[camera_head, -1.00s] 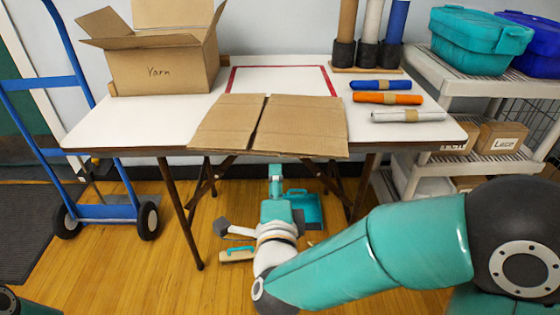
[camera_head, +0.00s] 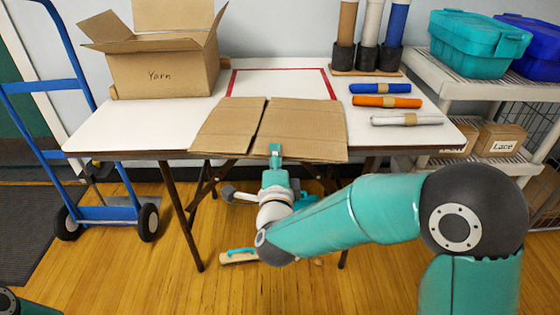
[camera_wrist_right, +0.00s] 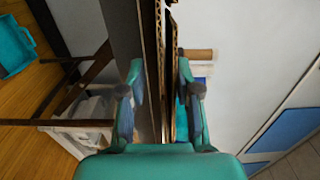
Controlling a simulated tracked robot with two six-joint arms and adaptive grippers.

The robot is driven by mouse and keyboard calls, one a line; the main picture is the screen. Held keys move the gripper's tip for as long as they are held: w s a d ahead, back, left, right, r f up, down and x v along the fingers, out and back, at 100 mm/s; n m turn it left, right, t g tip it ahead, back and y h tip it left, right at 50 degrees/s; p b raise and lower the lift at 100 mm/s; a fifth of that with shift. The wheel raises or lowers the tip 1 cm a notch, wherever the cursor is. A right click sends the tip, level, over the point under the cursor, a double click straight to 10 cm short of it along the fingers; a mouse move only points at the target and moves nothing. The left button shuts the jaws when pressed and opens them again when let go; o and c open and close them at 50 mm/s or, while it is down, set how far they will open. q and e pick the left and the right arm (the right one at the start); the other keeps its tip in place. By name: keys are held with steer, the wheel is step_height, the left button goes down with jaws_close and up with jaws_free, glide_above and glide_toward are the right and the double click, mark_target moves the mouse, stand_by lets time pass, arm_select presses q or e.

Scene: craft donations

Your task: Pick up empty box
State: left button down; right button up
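A flattened brown cardboard box (camera_head: 300,128) lies on the white table (camera_head: 110,130), its two panels overhanging the front edge. An open carton marked "Yarn" (camera_head: 160,75) stands at the back left; its inside is mostly hidden by its flaps. My right gripper (camera_head: 275,150) is at the front edge of the flat cardboard. In the right wrist view its two fingers (camera_wrist_right: 160,75) are apart, one on each side of the cardboard edge (camera_wrist_right: 166,60). I cannot tell whether either finger touches it. My left gripper is not in view.
A red-outlined area (camera_head: 280,85) lies behind the cardboard. Blue, orange and white rolls (camera_head: 387,102) lie at the right of the table. A blue hand truck (camera_head: 105,213) stands left. A shelf (camera_head: 480,170) stands right.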

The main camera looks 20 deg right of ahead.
jaws_close()
steer(key=shift+f, duration=0.2)
stand_by(0.3)
